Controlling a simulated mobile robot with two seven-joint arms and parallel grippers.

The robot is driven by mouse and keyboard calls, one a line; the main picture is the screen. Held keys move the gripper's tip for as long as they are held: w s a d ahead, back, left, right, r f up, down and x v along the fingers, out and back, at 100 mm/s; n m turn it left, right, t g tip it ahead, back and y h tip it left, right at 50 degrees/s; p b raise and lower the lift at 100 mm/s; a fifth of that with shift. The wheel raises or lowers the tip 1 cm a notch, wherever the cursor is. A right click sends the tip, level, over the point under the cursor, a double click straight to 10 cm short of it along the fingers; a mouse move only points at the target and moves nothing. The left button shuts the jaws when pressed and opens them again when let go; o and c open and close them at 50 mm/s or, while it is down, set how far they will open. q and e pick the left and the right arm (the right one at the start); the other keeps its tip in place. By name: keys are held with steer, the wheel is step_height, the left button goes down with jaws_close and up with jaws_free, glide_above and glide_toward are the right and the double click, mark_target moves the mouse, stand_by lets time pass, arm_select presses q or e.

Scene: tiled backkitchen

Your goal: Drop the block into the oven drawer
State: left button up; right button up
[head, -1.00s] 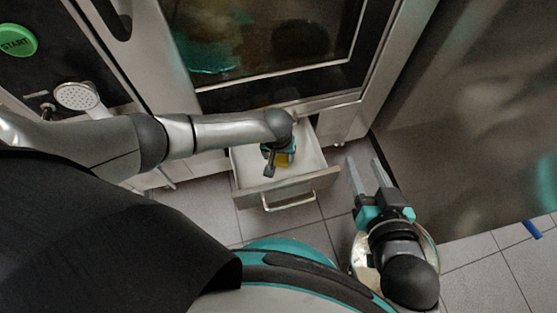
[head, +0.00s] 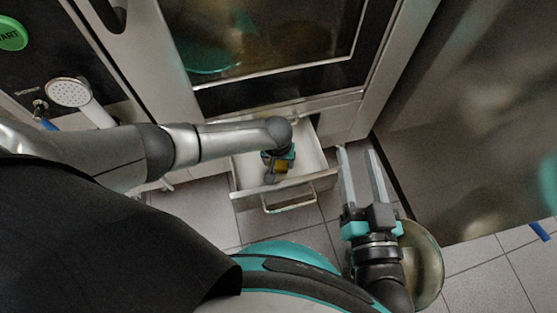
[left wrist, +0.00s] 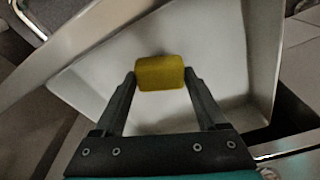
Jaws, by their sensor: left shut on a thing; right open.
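The yellow block (left wrist: 160,73) is held between the two fingertips of my left gripper (left wrist: 160,80) in the left wrist view. Behind it is the white inside of the open oven drawer (left wrist: 205,40). How high the block is above the drawer floor is hard to tell. My right gripper (head: 358,178) is open and empty, to the right of the drawer.
The oven (head: 275,95) with its dark glass door stands above the drawer. A grey metal cabinet (head: 470,130) is at the right. A white shower head (head: 70,92) and a green START button (head: 12,34) are at the left. Tiled floor (head: 200,215) lies in front.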

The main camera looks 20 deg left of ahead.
arm_select(q)
steer(key=shift+f, duration=0.55)
steer(key=o, duration=1.3)
steer(key=shift+o, duration=0.2)
steer(key=shift+r, duration=0.1)
